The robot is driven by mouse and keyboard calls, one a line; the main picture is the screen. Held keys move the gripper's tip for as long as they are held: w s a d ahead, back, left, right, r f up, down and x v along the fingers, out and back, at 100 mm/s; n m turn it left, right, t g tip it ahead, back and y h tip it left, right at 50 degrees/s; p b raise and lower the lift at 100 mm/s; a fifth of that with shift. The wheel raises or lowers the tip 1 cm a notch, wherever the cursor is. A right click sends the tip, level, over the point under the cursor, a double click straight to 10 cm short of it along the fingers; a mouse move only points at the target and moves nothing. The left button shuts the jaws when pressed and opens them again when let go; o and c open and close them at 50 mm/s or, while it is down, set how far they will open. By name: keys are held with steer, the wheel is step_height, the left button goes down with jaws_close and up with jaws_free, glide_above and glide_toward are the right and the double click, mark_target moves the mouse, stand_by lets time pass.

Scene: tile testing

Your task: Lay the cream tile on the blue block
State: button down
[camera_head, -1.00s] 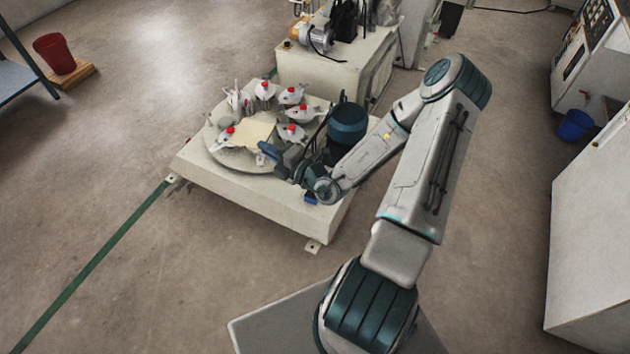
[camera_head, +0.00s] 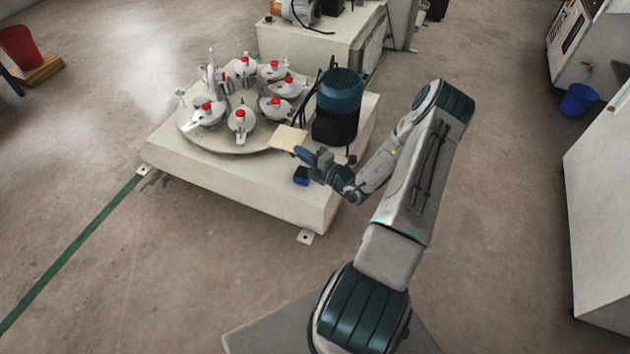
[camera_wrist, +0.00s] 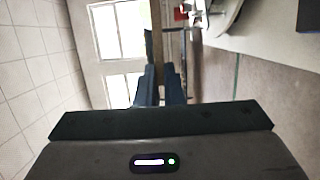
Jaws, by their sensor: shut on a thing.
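The cream tile (camera_head: 287,138) is held out to the left of my gripper (camera_head: 304,154) in the head view, above the right edge of the turntable. My gripper is shut on it. The blue block (camera_head: 301,176) stands on the pale machine base, just below the gripper in the picture; tile and block are apart. In the wrist view the tile (camera_wrist: 157,45) shows edge-on as a narrow brownish strip between the fingers (camera_wrist: 160,88). A dark patch at that view's top right corner may be the block; I cannot tell.
The round turntable (camera_head: 220,145) carries several grey clamps with red knobs (camera_head: 240,113). A blue motor (camera_head: 339,92) with black cables stands close behind my gripper. The front of the pale base (camera_head: 240,185) is clear.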

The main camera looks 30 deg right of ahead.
steer(key=d+f+b, duration=0.1)
steer(key=f+b, duration=0.2)
steer(key=f, duration=0.1)
steer(key=d+f+b, duration=0.1)
steer(key=f+b, duration=0.2)
steer(key=f, duration=0.2)
steer(key=d+f+b, duration=0.2)
steer(key=f+b, duration=0.1)
steer(key=f, duration=0.1)
steer(key=shift+s+f, duration=0.2)
steer(key=shift+f, duration=0.2)
steer(key=shift+f+b, duration=0.8)
steer(key=shift+f, duration=0.55)
steer(key=shift+s, duration=0.2)
